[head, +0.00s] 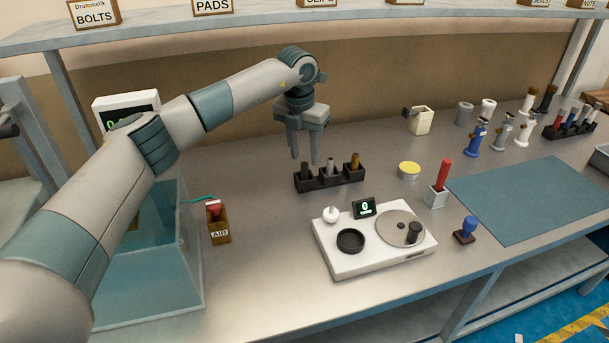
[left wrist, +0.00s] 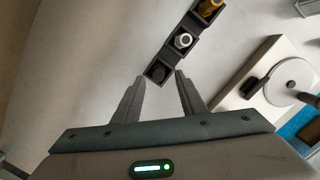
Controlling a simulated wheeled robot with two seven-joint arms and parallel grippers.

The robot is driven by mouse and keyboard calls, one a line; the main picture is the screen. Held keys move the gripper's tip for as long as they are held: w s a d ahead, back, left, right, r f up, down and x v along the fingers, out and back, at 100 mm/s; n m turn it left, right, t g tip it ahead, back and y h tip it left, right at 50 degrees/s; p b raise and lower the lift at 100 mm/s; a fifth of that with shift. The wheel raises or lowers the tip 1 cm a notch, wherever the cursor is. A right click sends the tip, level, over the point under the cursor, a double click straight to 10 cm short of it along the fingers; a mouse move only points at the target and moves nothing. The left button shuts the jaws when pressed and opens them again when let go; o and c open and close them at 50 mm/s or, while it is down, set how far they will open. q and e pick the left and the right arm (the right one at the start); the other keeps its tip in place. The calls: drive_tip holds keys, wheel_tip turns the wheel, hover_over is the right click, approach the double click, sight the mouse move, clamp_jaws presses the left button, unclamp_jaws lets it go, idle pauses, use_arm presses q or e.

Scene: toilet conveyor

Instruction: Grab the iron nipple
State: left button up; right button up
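A black rack (head: 338,180) on the bench holds three upright nipples in a row. The dark one, which looks like the iron nipple (head: 306,171), is at the left end. A light grey one (head: 331,166) is in the middle and a brass one (head: 354,162) at the right end. My left gripper (head: 304,160) points down above the rack's left end, open and empty. In the left wrist view the dark nipple (left wrist: 158,72) shows just beyond and between the open fingertips (left wrist: 161,79), not touched as far as I can tell. My right gripper is not in view.
A white scale-like device (head: 375,245) stands in front of the rack. A wooden AIR box (head: 219,224) and a clear teal bin (head: 150,265) are to the left.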

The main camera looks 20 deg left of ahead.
sight(304, 163)
use_arm(q)
drive_tip(key=shift+f, duration=0.35)
wheel_tip(304, 163, down, 2)
drive_tip(key=shift+w+a+f+p, duration=0.1)
drive_tip(key=shift+w+a+p, duration=0.05)
drive_tip(key=shift+p, duration=0.55)
drive_tip(key=shift+w+f, duration=0.1)
drive_tip(key=shift+f, duration=0.8)
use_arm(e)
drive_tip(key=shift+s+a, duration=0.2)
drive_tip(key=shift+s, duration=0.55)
use_arm(q)
clamp_jaws()
